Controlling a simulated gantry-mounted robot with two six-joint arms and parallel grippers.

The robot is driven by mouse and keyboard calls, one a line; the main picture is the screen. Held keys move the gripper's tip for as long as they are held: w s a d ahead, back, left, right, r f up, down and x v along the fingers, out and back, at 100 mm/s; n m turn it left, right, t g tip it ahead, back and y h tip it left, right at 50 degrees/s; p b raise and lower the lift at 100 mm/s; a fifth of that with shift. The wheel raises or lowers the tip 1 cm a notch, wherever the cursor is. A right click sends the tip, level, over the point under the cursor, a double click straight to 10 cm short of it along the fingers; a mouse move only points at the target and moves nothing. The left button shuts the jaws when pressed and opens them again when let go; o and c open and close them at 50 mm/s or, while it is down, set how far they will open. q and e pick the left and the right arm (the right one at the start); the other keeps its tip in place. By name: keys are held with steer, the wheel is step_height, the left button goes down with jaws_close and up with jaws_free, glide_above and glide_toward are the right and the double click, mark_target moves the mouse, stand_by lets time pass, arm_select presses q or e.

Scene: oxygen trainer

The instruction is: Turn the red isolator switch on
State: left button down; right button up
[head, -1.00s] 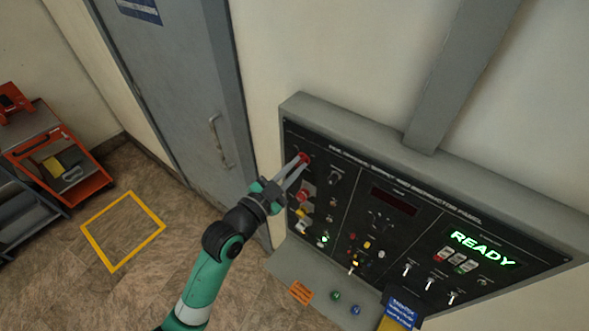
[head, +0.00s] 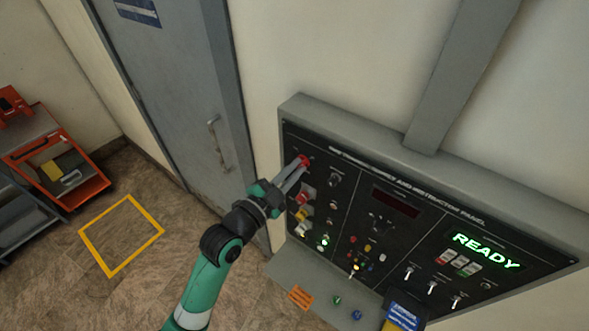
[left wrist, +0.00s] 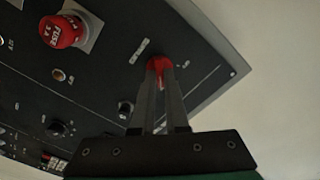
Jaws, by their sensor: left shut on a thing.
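The red isolator switch (head: 304,160) is at the upper left corner of the black control panel. In the left wrist view its red knob (left wrist: 160,64) shows between and just beyond my fingertips. My left gripper (head: 298,168) reaches it from the lower left and is shut on it. The fingers also show in the left wrist view (left wrist: 160,85), one on each side of the knob. The fingers hide part of the switch, and I cannot read its position. My right gripper is not in view.
The panel (head: 410,215) carries several knobs, buttons and toggles, and a green READY display (head: 485,249). A sloped shelf (head: 280,272) juts out underneath. A grey door (head: 175,90) and an orange cart (head: 70,170) stand left.

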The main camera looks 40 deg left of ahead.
arm_select(q)
steer(key=c, duration=0.9)
jaws_free()
steer(key=s, duration=0.4)
steer(key=s+d, duration=0.1)
steer(key=s, duration=0.2)
steer(key=s+b, duration=0.1)
steer(key=s, duration=0.3)
steer(key=shift+s+d, duration=0.3)
steer(key=shift+d, duration=0.05)
